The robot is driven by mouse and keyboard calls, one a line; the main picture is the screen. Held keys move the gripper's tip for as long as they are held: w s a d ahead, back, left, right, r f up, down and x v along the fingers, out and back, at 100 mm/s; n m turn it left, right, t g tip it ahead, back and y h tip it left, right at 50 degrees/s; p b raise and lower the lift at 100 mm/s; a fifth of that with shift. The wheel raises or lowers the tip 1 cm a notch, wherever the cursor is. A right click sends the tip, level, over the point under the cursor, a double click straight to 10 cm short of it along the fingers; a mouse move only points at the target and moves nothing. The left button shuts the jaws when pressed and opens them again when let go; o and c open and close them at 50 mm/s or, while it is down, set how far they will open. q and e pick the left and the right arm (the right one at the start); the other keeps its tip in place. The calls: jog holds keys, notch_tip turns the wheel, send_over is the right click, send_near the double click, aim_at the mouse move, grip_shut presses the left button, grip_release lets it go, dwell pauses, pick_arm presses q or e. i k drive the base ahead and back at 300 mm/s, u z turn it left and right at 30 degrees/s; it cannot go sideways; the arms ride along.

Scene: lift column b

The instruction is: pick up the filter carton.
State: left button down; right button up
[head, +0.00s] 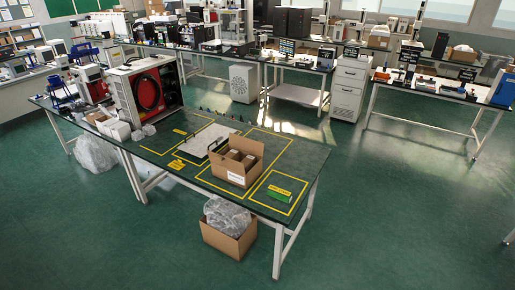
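An open cardboard carton (253,173), which looks like the filter carton, stands upright on the green top of the near workbench (312,158). It has a white label (236,177) on its front, too small to read. Brown items (233,154) show inside it, and its flaps stand open. It sits within yellow tape outlines, beside a white flat panel (207,137). Neither of my grippers is in view.
A machine with a red ring (147,92) stands at the bench's back left. A second carton (226,243) holding clear plastic sits on the floor by the bench's near edge. Floor right of the bench is clear.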

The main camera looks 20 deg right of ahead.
aim_at(250, 161)
jog(key=z, duration=2)
jog(key=i, duration=5.7)
jog(key=u, duration=4.25)
jog(key=i, duration=0.95)
jog(key=z, duration=0.05)
